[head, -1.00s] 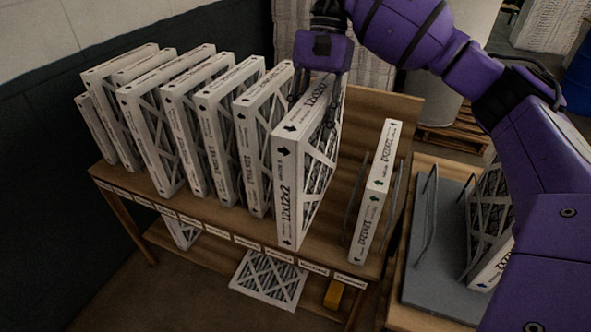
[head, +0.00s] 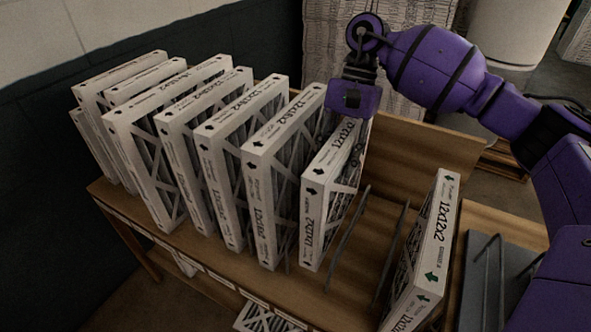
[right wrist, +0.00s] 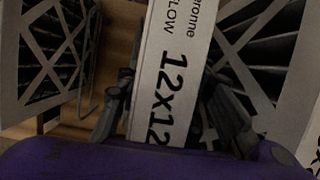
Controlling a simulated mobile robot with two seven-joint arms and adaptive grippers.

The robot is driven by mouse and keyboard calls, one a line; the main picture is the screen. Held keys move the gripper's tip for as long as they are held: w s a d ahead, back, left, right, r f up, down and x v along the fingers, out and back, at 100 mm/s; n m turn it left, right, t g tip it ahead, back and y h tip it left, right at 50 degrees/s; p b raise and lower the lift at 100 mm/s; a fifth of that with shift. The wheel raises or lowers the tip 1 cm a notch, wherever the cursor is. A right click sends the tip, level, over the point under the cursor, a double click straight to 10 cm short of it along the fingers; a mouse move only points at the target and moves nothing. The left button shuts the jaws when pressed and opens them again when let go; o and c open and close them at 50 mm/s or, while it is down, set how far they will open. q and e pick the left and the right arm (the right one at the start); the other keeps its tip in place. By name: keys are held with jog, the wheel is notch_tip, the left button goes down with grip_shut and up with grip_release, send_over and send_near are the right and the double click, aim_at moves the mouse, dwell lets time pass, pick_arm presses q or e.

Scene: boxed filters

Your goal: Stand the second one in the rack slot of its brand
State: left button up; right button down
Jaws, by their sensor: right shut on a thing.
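My right gripper (head: 341,143) is shut on the top edge of a white-framed 12x12x2 filter (head: 312,232), which has black arrows. The held filter stands upright at the right end of the row of filters, between the row and empty wire dividers. I cannot tell whether its bottom rests on the rack (head: 160,247). In the right wrist view my right gripper (right wrist: 172,108) has a finger on each side of the held filter (right wrist: 165,60). Its printed brand reads partly "ronne". My left gripper is not in view.
Several upright filters (head: 262,215) fill the rack to the left. Wire dividers (head: 395,250) stand to the right with open room between them. A filter with green arrows (head: 433,250) stands at the right end. A grey platform (head: 480,300) with wire dividers is beside the rack.

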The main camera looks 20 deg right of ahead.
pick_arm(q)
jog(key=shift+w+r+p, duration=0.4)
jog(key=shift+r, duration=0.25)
pick_arm(e)
notch_tip(320, 180, down, 7)
jog(key=shift+w+f, duration=0.1)
jog(key=shift+f, duration=0.05)
jog(key=shift+f, duration=0.15)
jog(key=c, duration=1.5)
grip_release()
jog(key=shift+c, duration=0.2)
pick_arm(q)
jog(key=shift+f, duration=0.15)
pick_arm(e)
jog(key=o, duration=0.3)
jog(key=shift+o, duration=0.2)
